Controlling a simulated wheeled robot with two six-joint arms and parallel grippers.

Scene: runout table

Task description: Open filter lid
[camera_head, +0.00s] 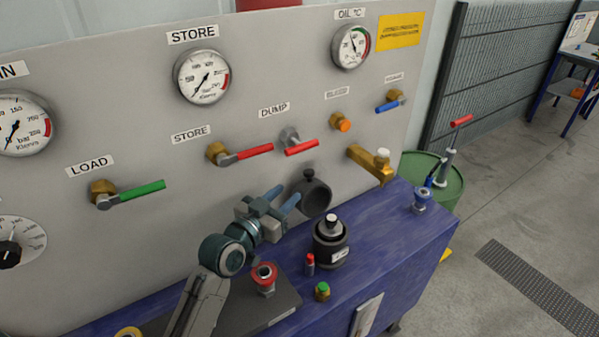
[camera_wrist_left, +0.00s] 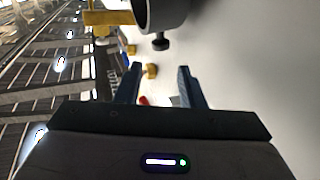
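A dark grey round housing (camera_head: 316,198) with a black knob (camera_head: 309,174) on top sticks out of the grey panel; it looks like the filter and its lid, and no label on it is readable. My left gripper (camera_head: 281,199) is open and empty, just left of this housing and close to the panel, apart from it as far as I can tell. In the left wrist view, the round housing (camera_wrist_left: 165,14) and its knob (camera_wrist_left: 160,42) show beyond the two spread fingers (camera_wrist_left: 159,88), with nothing between them. My right gripper is not in view.
The red DUMP handle (camera_head: 302,147) and brass tap (camera_head: 370,166) stick out of the panel nearby.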

